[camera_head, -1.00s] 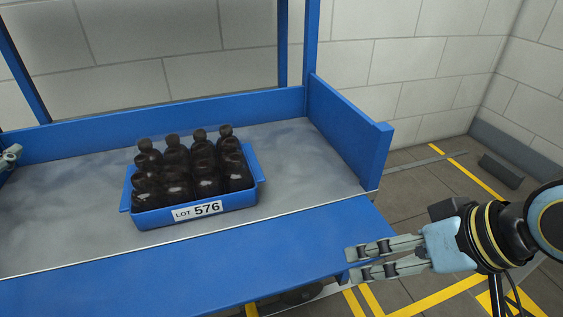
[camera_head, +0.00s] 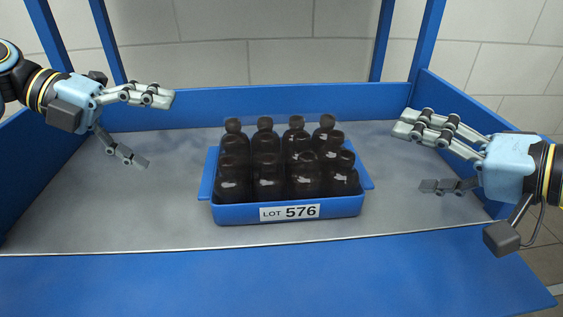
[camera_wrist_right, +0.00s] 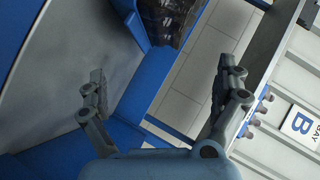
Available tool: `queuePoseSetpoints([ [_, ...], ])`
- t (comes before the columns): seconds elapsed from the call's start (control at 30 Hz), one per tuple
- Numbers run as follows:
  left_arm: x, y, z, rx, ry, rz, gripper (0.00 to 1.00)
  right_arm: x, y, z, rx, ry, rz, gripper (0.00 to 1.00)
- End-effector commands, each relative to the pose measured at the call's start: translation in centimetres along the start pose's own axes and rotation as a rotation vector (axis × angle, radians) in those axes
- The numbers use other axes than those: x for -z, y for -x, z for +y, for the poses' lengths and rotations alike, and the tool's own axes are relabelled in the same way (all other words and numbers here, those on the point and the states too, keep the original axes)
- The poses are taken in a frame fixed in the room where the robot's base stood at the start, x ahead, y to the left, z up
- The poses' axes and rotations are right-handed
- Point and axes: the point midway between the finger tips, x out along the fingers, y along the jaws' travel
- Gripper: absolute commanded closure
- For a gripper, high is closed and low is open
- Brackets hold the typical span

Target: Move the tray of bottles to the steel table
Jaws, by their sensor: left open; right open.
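The blue tray (camera_head: 240,214) sits on the grey top of a blue-framed bench, with a "LOT 576" label on its front. Several dark amber bottles (camera_head: 267,180) stand upright in it in rows. Handle-like ledges stick out at the tray's left and right ends. My left gripper (camera_head: 155,130) is open and empty, left of the tray and apart from it. My right gripper (camera_head: 413,157) is open and empty, right of the tray and apart from it. In the right wrist view, part of the tray (camera_wrist_right: 130,22) and dark bottles (camera_wrist_right: 170,14) show at the top, beyond the open fingers.
The bench (camera_head: 250,272) has a raised blue rim at the back and sides, and posts at the back corners. Its grey top is clear around the tray. The right wrist view shows tiled floor and a "BAY B" sign (camera_wrist_right: 301,122) at the right.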

Motion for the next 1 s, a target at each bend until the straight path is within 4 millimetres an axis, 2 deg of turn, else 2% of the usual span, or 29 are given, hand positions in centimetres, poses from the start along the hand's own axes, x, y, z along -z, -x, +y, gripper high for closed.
queuePoseSetpoints([
  [0.23, 0.0, -0.3, -0.1, 0.004, -0.001, -0.001, 0.0, 0.0, -0.3, 0.0, 0.0, 0.0, 0.002, 0.0],
  [0.37, 0.0, -1.4, -0.1, 0.007, -0.001, 0.0, 0.0, 0.1, -1.4, 0.0, 0.002, -0.002, 0.005, 0.0],
  [0.8, 0.0, -8.8, -0.2, 0.007, -0.001, 0.0, 0.0, 0.0, -8.8, -0.1, 0.001, -0.002, 0.0, 0.0],
  [1.0, 0.0, -10.5, -0.1, 0.005, 0.0, -0.001, 0.0, -0.1, -10.5, 0.1, -0.001, 0.001, -0.001, 0.0],
])
